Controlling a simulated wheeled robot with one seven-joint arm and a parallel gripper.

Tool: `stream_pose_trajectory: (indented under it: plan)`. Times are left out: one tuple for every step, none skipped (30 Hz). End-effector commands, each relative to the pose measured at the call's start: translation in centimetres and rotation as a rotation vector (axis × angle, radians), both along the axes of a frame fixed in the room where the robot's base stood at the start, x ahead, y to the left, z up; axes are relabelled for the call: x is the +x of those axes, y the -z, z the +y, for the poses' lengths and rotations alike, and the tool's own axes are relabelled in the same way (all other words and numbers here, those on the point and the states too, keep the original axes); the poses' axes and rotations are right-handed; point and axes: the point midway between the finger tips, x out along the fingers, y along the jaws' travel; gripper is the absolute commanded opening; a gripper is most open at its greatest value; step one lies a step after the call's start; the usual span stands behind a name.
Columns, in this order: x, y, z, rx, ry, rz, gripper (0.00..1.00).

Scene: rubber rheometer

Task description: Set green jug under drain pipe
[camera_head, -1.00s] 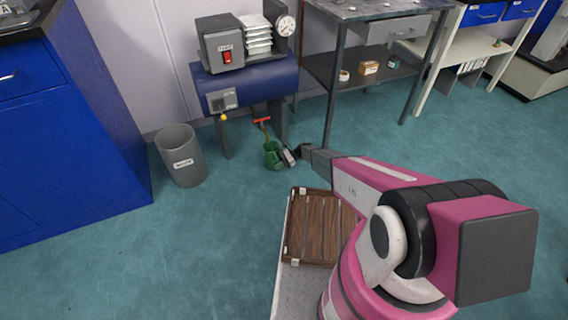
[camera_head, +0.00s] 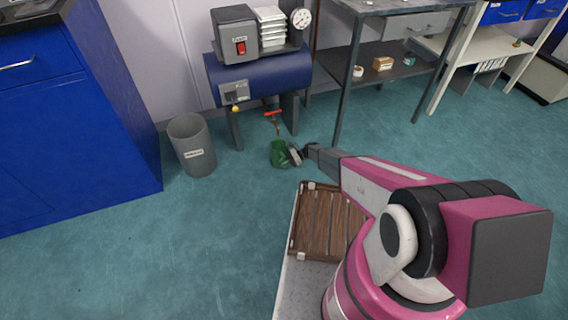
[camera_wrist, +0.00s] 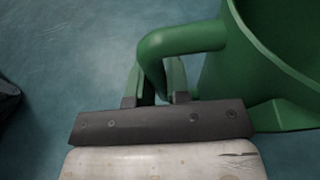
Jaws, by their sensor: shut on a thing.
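The green jug (camera_head: 279,154) is in front of the blue tank in the head view, at or close above the floor; I cannot tell whether it touches. In the wrist view the jug (camera_wrist: 280,60) fills the upper right, and its handle runs down between the fingers. My gripper (camera_head: 296,153) is at the jug's right side and shut on the handle; the fingers also show in the wrist view (camera_wrist: 160,84). A pipe with a red handle (camera_head: 273,113), which looks like the drain pipe, hangs below the tank, behind the jug and apart from it.
The blue tank (camera_head: 262,76) stands on grey legs behind the jug. A grey waste bin (camera_head: 192,146) stands to the left, by a blue cabinet (camera_head: 95,120). A metal table (camera_head: 347,85) stands to the right. Floor around the jug is clear.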

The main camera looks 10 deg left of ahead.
Motion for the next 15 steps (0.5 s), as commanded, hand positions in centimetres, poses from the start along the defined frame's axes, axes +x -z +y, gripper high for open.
stream_pose_trajectory:
  plan:
    - [0.01,-0.13,0.03,0.006,0.0,-0.001,0.0]
    - [0.02,-0.06,0.03,0.006,0.0,-0.001,0.0]
    - [0.02,0.03,0.02,0.006,0.0,-0.001,0.0]
    - [0.0,0.24,0.0,0.0,0.0,0.0,0.26]
    - [-0.01,0.22,0.0,0.0,0.0,0.0,0.36]
    - [0.01,0.22,0.0,0.0,0.0,0.0,0.42]
    - [0.01,0.22,0.0,0.0,0.0,0.0,0.42]
    - [0.01,0.22,0.0,0.0,0.0,0.0,0.42]
    - [0.01,0.22,0.0,0.0,0.0,0.0,0.42]
    - [0.0,0.21,0.0,0.0,0.0,0.0,0.42]
    - [0.0,0.21,0.0,0.0,0.0,0.0,0.42]
    - [0.0,0.21,0.0,0.0,0.0,0.0,0.42]
    - [0.0,0.2,0.0,0.0,0.0,0.0,0.42]
    - [0.0,0.16,-0.01,0.0,0.0,0.0,0.42]
    - [-0.02,0.03,-0.01,0.0,0.0,0.0,0.42]
